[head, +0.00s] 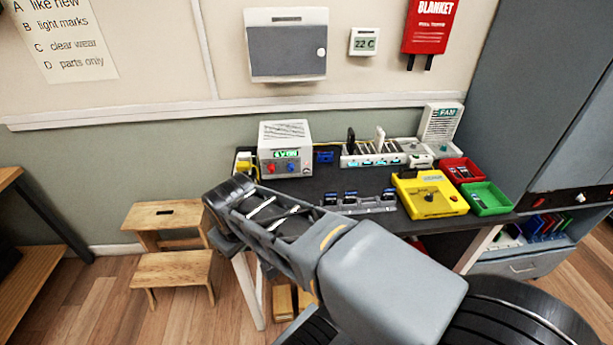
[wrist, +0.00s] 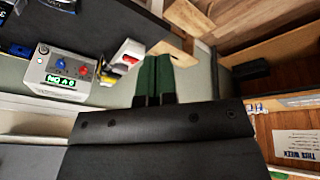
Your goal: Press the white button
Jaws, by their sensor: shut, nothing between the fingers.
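A small pale spot (head: 580,197), possibly the white button, shows on the dark strip of the grey cabinet at the right edge of the head view. It is too small to be sure. No white button can be made out in the wrist view. My gripper (wrist: 157,58) is shut and empty, its green fingers together. In the head view my arm reaches to the left, its end in front of the table's left side, far from the cabinet strip. The fingertips cannot be made out there.
The dark table (head: 305,188) holds a white power supply (head: 286,160), a yellow box (head: 445,207), a red tray (head: 475,178), a green tray (head: 506,207) and a fan (head: 440,125). A wooden step stool (head: 175,268) stands left of the table. Open floor lies at lower left.

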